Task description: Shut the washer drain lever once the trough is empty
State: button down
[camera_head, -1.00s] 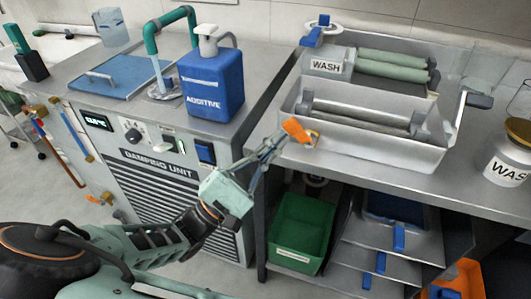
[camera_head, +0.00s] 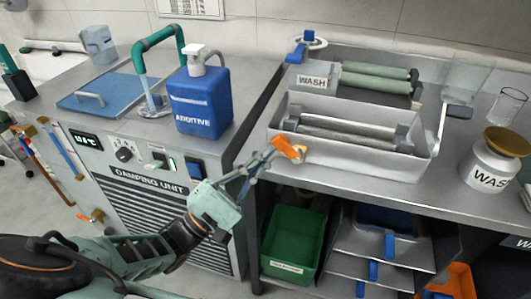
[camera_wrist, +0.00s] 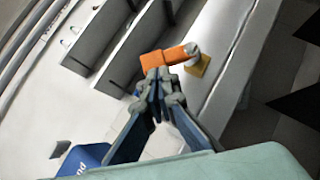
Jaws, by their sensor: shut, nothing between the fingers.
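The orange drain lever (camera_head: 289,149) sits on a small brass valve (camera_head: 302,154) at the front of the grey washer trough (camera_head: 345,153). It points up and left from the valve. In the wrist view the orange lever (camera_wrist: 165,58) lies just beyond my fingertips, with the brass valve (camera_wrist: 199,66) to its right. My gripper (camera_head: 270,152) is shut and empty, its tips close to the lever's free end; I cannot tell whether they touch it. A roller bar lies across the trough; I cannot make out any liquid in the trough.
The blue additive jug (camera_head: 203,100) stands on the damping unit (camera_head: 140,185) to the left. The wash jar (camera_head: 490,165) and glass beakers stand at the right. A green bin (camera_head: 292,240) and trays with blue handles are under the bench.

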aim_at(281, 141)
jog(key=shift+r, duration=0.15)
notch_tip(281, 141, up, 2)
jog(key=m+g+p, duration=0.1)
jog(key=p, duration=0.1)
jog(key=m+g+p, duration=0.1)
jog(key=m+p, duration=0.1)
jog(key=p, duration=0.1)
jog(key=shift+d+r+m+g+y, duration=0.1)
jog(key=shift+d+m+g+y, duration=0.05)
jog(key=shift+m+g+y, duration=0.2)
jog(key=m+p, duration=0.1)
jog(key=r+m+g+y+p, duration=0.1)
jog(key=p, duration=0.1)
jog(key=shift+s+d, duration=0.15)
jog(key=shift+d, duration=0.15)
jog(key=shift+s+d+r+m+g+y+p, duration=0.1)
jog(key=shift+d+r+m+g+y+p, duration=0.05)
jog(key=shift+m+g+y+p, duration=0.3)
jog(key=shift+d+r+m+g+y+p, duration=0.1)
jog(key=shift+d+m+g+y+p, duration=0.1)
jog(key=shift+m+p, duration=0.3)
jog(key=shift+f, duration=0.25)
jog(key=shift+a, duration=0.1)
